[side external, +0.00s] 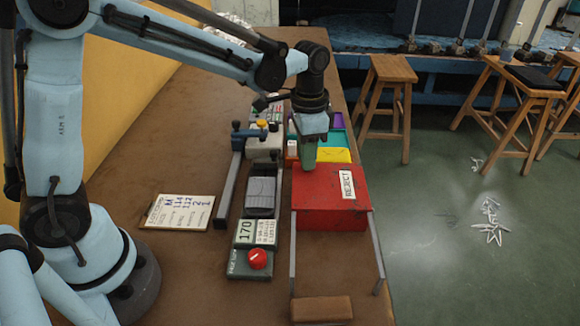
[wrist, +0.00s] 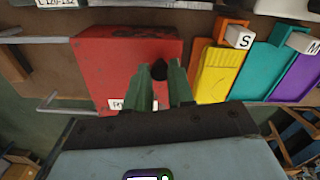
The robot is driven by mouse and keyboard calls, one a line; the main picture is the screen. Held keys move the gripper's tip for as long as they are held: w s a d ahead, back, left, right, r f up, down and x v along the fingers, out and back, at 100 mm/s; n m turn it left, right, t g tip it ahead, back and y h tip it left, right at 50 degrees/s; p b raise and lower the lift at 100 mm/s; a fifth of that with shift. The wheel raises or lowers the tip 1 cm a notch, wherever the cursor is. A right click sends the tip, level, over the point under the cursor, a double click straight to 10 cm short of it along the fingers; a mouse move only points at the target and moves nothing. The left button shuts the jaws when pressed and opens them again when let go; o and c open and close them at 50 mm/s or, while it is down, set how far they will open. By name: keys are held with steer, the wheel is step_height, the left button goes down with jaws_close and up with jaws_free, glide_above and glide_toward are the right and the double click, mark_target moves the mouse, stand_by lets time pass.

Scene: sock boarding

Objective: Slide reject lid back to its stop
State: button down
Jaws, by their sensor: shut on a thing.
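The red reject lid (side external: 325,208), with a white REJECT label (side external: 347,184), lies flat between two grey rails at the table's right side. The lid also shows in the wrist view (wrist: 110,62). My gripper (side external: 309,168) is at the lid's far end, pointing down. In the wrist view my gripper's green fingers (wrist: 160,88) are shut on a dark knob (wrist: 159,70) at the lid. The space beneath the lid is hidden.
The grey rails (side external: 292,255) run on past the lid towards the near edge, bare there. Yellow (side external: 334,156), teal and purple bins stand beyond the lid. A control box with a red knob (side external: 258,258) stands left.

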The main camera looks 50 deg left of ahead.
steer(key=shift+w+a, duration=0.2)
steer(key=shift+w, duration=0.05)
steer(key=c, duration=1)
jaws_free()
steer(key=shift+s, duration=0.1)
step_height(320, 180, up, 12)
steer(key=shift+r, duration=0.1)
steer(key=shift+s, duration=0.1)
steer(key=s+a+f+n+t, duration=0.1)
steer(key=s+f+n+t, duration=0.1)
steer(key=s, duration=0.2)
steer(key=s+a+f+n+t, duration=0.2)
steer(key=s, duration=0.2)
steer(key=s+a+f+n+t, duration=0.2)
steer(key=s+t, duration=0.1)
steer(key=s, duration=0.1)
steer(key=shift+a+f, duration=0.1)
steer(key=shift+f, duration=0.2)
